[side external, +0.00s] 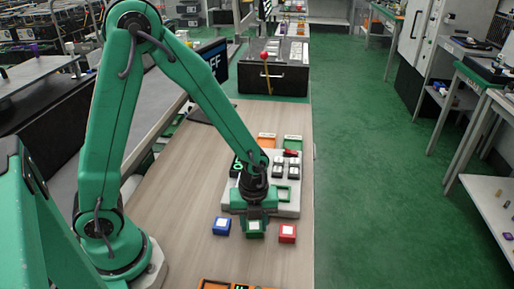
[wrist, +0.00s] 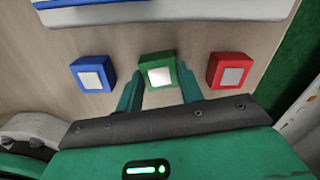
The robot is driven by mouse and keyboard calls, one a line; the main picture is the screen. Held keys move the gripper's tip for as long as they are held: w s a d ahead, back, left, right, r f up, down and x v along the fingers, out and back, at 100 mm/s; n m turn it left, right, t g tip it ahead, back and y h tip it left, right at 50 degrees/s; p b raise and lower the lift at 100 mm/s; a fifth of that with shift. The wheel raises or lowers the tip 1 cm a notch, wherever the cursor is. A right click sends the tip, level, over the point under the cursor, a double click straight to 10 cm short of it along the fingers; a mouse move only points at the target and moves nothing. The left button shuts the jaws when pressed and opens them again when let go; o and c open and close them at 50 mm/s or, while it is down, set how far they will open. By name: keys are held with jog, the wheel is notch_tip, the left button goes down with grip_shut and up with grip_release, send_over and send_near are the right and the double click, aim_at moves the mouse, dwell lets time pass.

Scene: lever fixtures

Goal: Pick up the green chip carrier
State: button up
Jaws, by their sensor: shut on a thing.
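The green chip carrier (wrist: 157,72), a small green block with a pale square on top, is in the middle of a row of three in the wrist view. It also shows in the side view (side external: 254,229), just below my gripper. My gripper (wrist: 160,83) is shut on the green carrier, with one finger at each side of it. The carrier appears to be at about table height; I cannot tell whether it is lifted.
A blue carrier (side external: 222,225) stands left of the green one and a red carrier (side external: 288,233) right of it. A pale fixture board (side external: 289,211) with switches lies behind. An orange-framed panel (side external: 225,285) is at the front edge. Bare wooden table (side external: 185,215) lies left.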

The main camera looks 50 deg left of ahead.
aim_at(254, 229)
jog(key=shift+r, duration=1.05)
jog(key=shift+s+d+r, duration=0.15)
jog(key=shift+d+r, duration=0.05)
jog(key=shift+r, duration=0.45)
jog(key=shift+s+d+r, duration=0.15)
jog(key=shift+r, duration=0.45)
jog(key=s+d+r, duration=0.6)
jog(key=s+d, duration=0.1)
jog(key=d, duration=0.1)
jog(key=shift+s+r, duration=0.2)
